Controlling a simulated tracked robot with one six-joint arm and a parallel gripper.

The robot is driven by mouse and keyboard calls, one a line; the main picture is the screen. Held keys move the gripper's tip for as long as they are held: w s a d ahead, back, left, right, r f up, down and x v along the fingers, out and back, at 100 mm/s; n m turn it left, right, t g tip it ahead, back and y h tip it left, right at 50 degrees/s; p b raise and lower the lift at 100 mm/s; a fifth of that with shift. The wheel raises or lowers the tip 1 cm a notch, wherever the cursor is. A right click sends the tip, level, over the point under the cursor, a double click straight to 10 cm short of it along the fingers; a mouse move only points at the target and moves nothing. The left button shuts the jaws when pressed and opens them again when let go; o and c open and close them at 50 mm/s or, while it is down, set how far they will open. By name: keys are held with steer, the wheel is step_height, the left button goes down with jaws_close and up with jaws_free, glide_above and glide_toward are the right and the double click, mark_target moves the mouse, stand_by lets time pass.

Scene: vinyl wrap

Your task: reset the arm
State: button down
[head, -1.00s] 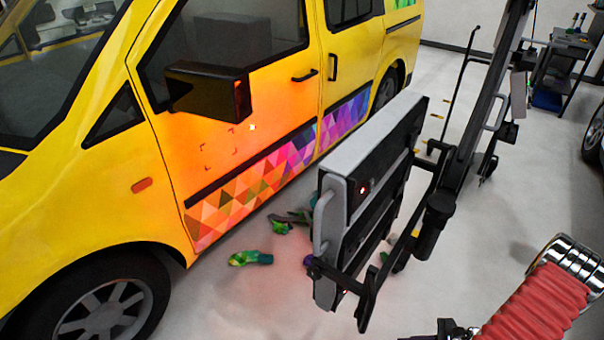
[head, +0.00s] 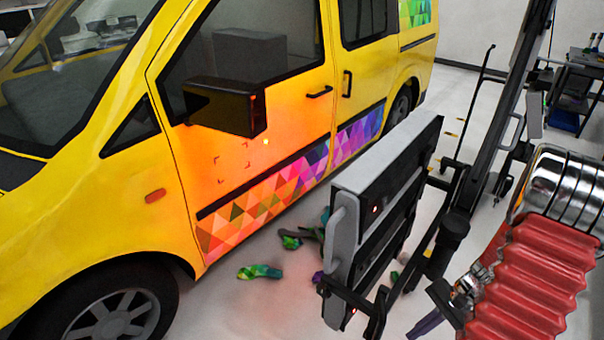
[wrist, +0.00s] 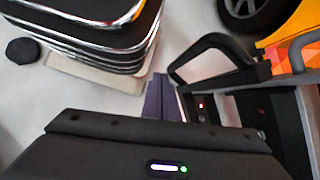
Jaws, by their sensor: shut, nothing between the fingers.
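My gripper (head: 428,324) is at the lower right of the head view, at the end of my red-sleeved arm. Its purple fingers also show in the wrist view (wrist: 162,97), pressed together with nothing between them. The fingers point toward the floor, beside the frame of a heater panel, and appear apart from it.
The grey heater panel (head: 385,165) on a black stand stands close to my gripper; its red light shows in the wrist view (wrist: 201,105). A yellow van (head: 140,130) with a colourful strip fills the left. Crumpled vinyl scraps (head: 260,272) lie on the floor between.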

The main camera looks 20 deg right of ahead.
steer(key=a+r+n+t+h, duration=0.2)
steer(key=a+r+n, duration=0.5)
steer(key=a+r, duration=0.5)
steer(key=a+r+n+t+h, duration=0.3)
steer(key=a+r+n, duration=0.5)
steer(key=a+r, duration=0.5)
step_height(320, 180, up, 7)
steer(key=shift+w+r+h, duration=0.1)
steer(key=shift+w+h, duration=0.3)
steer(key=shift+h, duration=0.5)
